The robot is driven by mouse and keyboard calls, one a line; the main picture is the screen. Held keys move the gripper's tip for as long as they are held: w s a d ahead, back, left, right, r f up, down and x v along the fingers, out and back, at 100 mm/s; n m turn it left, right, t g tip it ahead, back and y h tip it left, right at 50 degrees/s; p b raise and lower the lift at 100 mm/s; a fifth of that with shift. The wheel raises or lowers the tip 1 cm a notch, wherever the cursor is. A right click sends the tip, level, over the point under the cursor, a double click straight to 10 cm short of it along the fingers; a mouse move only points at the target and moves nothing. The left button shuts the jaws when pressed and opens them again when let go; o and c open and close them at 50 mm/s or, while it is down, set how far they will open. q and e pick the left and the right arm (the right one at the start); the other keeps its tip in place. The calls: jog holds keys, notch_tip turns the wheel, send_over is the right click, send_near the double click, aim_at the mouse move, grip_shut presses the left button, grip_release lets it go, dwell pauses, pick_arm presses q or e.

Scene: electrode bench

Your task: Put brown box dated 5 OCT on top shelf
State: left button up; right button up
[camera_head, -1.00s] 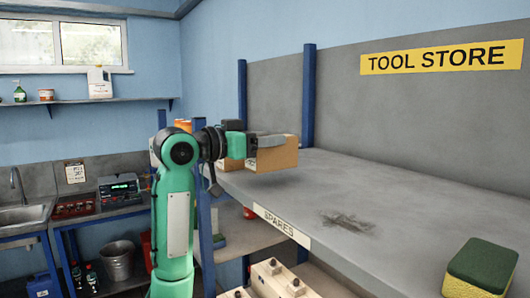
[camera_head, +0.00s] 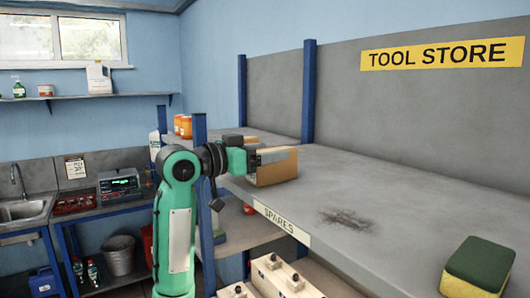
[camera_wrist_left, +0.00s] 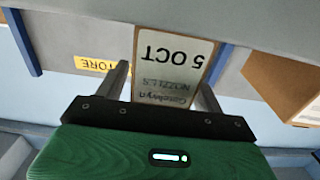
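The brown box (camera_head: 277,170) is at the left part of the grey top shelf (camera_head: 400,210). In the left wrist view its pale label (camera_wrist_left: 174,65) reads 5 OCT, upside down. The box's bottom is at or very near the shelf surface; contact is not clear. A second brown box (camera_wrist_left: 285,72) stands beside it at the right of the wrist view; my arm mostly hides it in the head view. My right gripper is not in view.
A yellow and green sponge (camera_head: 480,264) lies at the shelf's near right. A dark scuff (camera_head: 346,218) marks the bare shelf middle. Blue posts (camera_head: 309,95) stand along the back. The shelf's front edge carries a SPARES label (camera_head: 279,220).

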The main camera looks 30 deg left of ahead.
pick_arm(q)
jog(key=shift+r, duration=0.15)
jog(key=b+v, duration=0.5)
jog(key=v, duration=0.7)
jog(key=shift+a, duration=0.1)
